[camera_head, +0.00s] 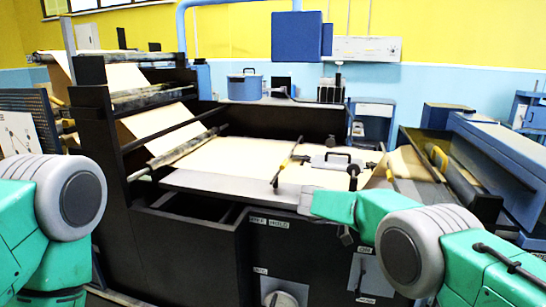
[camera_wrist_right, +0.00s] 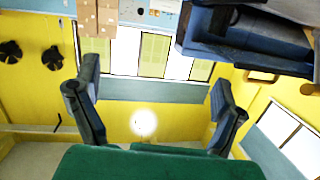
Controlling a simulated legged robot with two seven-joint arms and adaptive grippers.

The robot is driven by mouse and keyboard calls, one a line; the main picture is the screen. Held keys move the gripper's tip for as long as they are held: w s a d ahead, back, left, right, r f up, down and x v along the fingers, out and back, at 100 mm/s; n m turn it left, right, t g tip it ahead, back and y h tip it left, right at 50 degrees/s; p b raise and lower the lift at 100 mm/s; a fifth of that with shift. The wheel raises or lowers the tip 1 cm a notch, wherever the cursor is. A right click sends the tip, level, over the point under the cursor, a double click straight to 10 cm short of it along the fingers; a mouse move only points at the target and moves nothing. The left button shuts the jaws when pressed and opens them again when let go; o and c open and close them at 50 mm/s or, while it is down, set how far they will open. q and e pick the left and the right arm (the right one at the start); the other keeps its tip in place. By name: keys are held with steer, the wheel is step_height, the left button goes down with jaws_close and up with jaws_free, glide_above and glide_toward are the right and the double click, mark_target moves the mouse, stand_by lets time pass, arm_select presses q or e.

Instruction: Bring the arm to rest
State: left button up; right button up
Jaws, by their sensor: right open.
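My right arm (camera_head: 405,240) comes in from the right in the head view, with its green forearm reaching in front of the machine. In the right wrist view my right gripper (camera_wrist_right: 155,80) is open. Its two dark fingers stand wide apart with nothing between them, and the far wall shows behind. I cannot make out its fingers clearly in the head view. My left arm (camera_head: 50,225) shows at the left edge of the head view, and its gripper is out of the picture.
A large dark machine (camera_head: 180,265) fills the middle, with a tan kraft paper web (camera_head: 235,160) running over its table. A handled block (camera_head: 338,160) lies on the paper.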

steer(key=w+d+f+n+t+b, duration=0.1)
steer(key=d+f+n+t+b, duration=0.15)
steer(key=f+n+t, duration=0.35)
steer(key=w+d+f+n+t+b, duration=0.1)
steer(key=d+f+n+t+b, duration=0.2)
steer(key=f+t, duration=0.4)
steer(key=s+a+f+n+y+b, duration=0.1)
steer(key=s+f+n+y, duration=0.15)
steer(key=f, duration=0.35)
steer(key=s+f+n+t+y+b, duration=0.1)
steer(key=s+f+n+y, duration=0.15)
steer(key=f, duration=0.25)
steer(key=s+a+f+n+y+b, duration=0.1)
steer(key=s+f+n+y, duration=0.15)
steer(key=f, duration=0.35)
steer(key=s+a+f+n+g+y+b, duration=0.1)
steer(key=s+f+n+g+y, duration=0.2)
steer(key=s+f, duration=0.5)
steer(key=s+a+f+g+y+b, duration=0.1)
steer(key=s+g, duration=0.1)
steer(key=s, duration=0.8)
steer(key=s+a+f+n+g+y+b, duration=0.1)
steer(key=s+g+y, duration=0.1)
steer(key=s, duration=0.8)
steer(key=s+a+f+g+y+b, duration=0.1)
steer(key=s+g, duration=0.3)
steer(key=s, duration=0.6)
steer(key=shift+s+a+f+y+b, duration=0.2)
steer(key=shift+a+f+y+b, duration=0.15)
steer(key=shift+a+y, duration=0.35)
